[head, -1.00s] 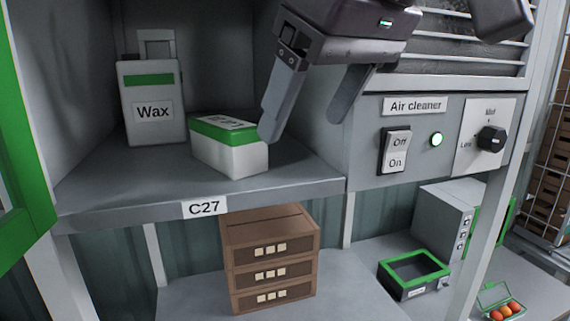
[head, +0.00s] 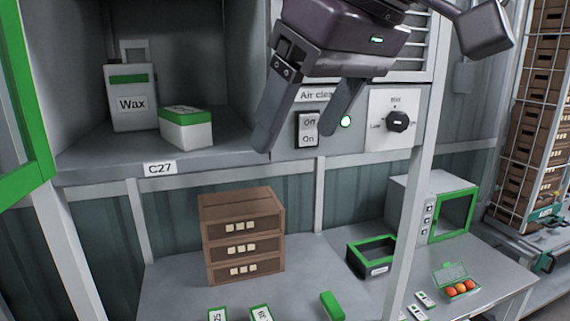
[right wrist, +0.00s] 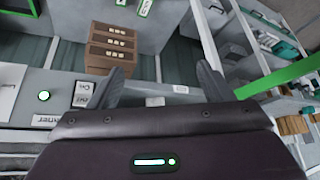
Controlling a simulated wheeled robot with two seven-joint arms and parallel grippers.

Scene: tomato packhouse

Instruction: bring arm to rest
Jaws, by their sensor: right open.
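My right gripper (head: 304,128) is open and empty in the head view, hanging in front of the right end of the shelf and the air cleaner panel. Its two fingers also show in the right wrist view (right wrist: 163,85), with nothing between them. One finger covers a strip of the panel's left edge. The rest of my right arm runs out at the top right of the head view. My left gripper is in neither view.
Shelf C27 (head: 222,158) holds a wax container (head: 133,85) and a green-white box (head: 187,133). The air cleaner panel (head: 281,142) has a switch (head: 307,130) and dial (head: 397,122).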

